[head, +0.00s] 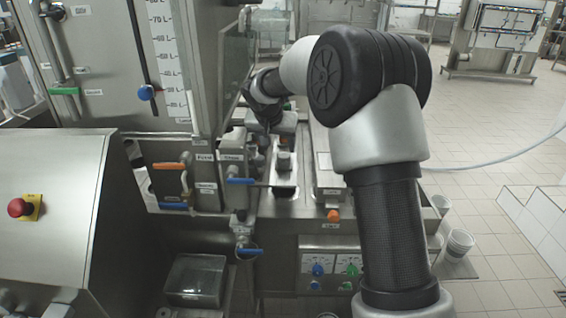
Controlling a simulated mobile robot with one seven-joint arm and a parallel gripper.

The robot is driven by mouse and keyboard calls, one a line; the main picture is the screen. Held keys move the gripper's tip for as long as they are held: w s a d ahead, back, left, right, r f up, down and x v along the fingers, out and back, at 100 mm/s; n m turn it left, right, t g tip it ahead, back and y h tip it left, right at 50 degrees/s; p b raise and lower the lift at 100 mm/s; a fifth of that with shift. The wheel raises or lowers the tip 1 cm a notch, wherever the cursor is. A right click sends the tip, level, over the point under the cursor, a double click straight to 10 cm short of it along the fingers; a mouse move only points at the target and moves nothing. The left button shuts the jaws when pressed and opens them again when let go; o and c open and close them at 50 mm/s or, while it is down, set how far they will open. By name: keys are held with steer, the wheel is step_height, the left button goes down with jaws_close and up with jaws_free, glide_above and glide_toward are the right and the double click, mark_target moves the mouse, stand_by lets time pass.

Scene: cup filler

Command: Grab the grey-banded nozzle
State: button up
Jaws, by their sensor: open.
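A clear guard panel (236,72) stands left of my wrist. Valves with an orange handle (168,166) and blue handles (240,181) stick out at the front. A control box with a red button (18,208) is at left. Stacked cups (460,243) stand at right.

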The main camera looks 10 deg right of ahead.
mark_target(284, 155)
steer(key=x, duration=0.3)
steer(key=shift+w+f, duration=0.1)
steer(key=shift+f, duration=0.05)
steer(key=shift+d+p+x, duration=0.15)
steer(key=shift+p+x, duration=0.2)
steer(key=shift+x, duration=1)
steer(key=shift+d+p+x, duration=0.2)
steer(key=shift+p+x, duration=0.15)
steer(key=shift+x, duration=1)
steer(key=shift+c, duration=0.5)
steer(key=c, duration=1.1)
